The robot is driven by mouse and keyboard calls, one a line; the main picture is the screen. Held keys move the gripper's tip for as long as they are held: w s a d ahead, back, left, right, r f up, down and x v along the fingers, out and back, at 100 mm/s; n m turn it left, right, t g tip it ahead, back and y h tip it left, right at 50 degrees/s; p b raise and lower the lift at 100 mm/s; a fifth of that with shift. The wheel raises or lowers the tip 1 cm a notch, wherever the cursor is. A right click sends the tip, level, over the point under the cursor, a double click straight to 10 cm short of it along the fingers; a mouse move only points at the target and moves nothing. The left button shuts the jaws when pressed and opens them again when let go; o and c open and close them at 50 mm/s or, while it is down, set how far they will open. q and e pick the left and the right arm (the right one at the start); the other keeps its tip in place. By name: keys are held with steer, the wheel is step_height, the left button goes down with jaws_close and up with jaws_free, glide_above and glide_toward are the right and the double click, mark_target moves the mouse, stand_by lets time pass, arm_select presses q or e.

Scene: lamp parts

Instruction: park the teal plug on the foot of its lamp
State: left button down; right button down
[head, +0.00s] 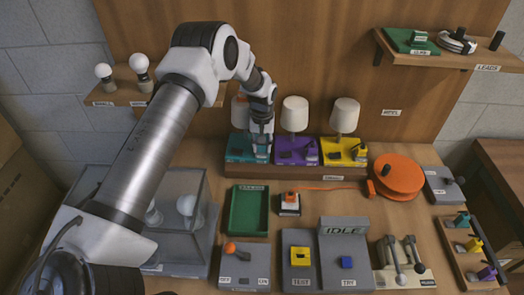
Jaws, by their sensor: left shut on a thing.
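The teal lamp's foot (237,158) is at the left end of the brown shelf block, under a pale shade (239,112) partly hidden by my arm. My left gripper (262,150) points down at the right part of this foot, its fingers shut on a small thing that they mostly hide. It appears to be the teal plug, but its shape cannot be made out. Whether it touches the foot cannot be told. My right gripper is not in view.
A purple lamp (297,158) and a yellow lamp (344,158) stand close to the right. In front are a green tray (235,210) and an orange reel (398,177) with a cord. A rack (455,254) of coloured pieces is at the right.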

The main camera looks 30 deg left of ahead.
arm_select(q)
steer(key=shift+f, duration=0.1)
stand_by(0.7)
steer(key=c, duration=0.7)
jaws_free()
steer(key=shift+c, duration=0.2)
step_height(320, 180, up, 12)
